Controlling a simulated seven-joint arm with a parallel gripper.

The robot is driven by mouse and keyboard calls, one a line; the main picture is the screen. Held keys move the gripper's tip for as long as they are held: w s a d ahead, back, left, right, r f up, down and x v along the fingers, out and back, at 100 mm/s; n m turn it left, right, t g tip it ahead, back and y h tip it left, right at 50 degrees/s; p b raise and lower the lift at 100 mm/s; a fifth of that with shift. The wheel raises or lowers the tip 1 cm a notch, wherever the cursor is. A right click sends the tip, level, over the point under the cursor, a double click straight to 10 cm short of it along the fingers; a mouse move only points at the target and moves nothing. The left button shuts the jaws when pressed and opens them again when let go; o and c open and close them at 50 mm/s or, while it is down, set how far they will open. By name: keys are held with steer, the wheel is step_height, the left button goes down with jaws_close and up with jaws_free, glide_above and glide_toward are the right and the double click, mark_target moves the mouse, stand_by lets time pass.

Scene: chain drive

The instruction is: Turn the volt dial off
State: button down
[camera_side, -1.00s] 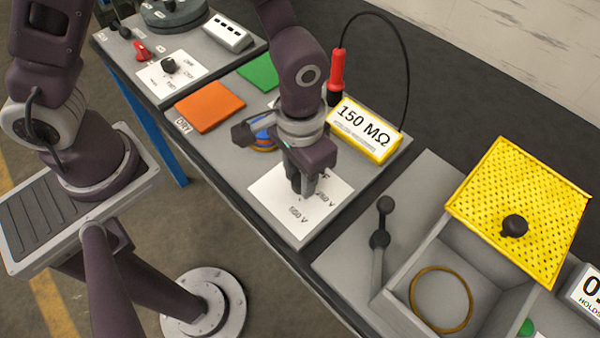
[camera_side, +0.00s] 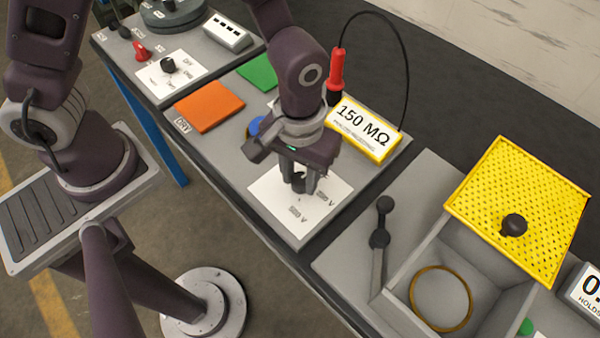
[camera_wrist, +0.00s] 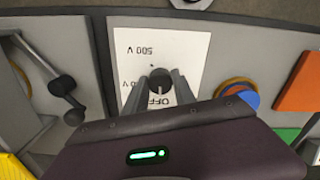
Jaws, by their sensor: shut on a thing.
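The volt dial is a small dark round knob on a white plate (camera_side: 277,212) marked with volt values. My gripper (camera_side: 299,186) points down over the plate, with one finger on each side of the dial (camera_side: 299,180). In the wrist view the dial (camera_wrist: 160,77) sits between the two fingertips, which are shut on it. The plate (camera_wrist: 135,50) reads "500 V" at the far side and "OFF" close to my gripper. The fingers partly cover the lettering, and I cannot tell for sure which mark the dial points to.
A yellow-framed "150 MΩ" display (camera_side: 363,129) and a red probe (camera_side: 336,70) on a black cable stand close behind my gripper. A blue button (camera_wrist: 231,88) is beside the plate. A lever (camera_side: 381,238) and an open grey box (camera_side: 400,300) lie to the right.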

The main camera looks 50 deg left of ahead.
mark_target(300, 180)
steer(key=c, duration=1)
jaws_free()
steer(key=shift+c, duration=0.2)
step_height(300, 180, up, 7)
steer(key=shift+r, duration=0.1)
steer(key=a+r+t+h, duration=0.1)
steer(key=a+r, duration=0.5)
steer(key=r, duration=0.3)
steer(key=s+a+r+m+t+y, duration=0.1)
steer(key=s+a+r+m+t, duration=0.2)
steer(key=s+a+r, duration=0.4)
steer(key=s+a+t, duration=0.1)
steer(key=s+a, duration=0.1)
steer(key=a, duration=0.1)
steer(key=shift+s+a+t, duration=0.25)
steer(key=shift+s+t, duration=0.05)
steer(key=shift+s, duration=0.05)
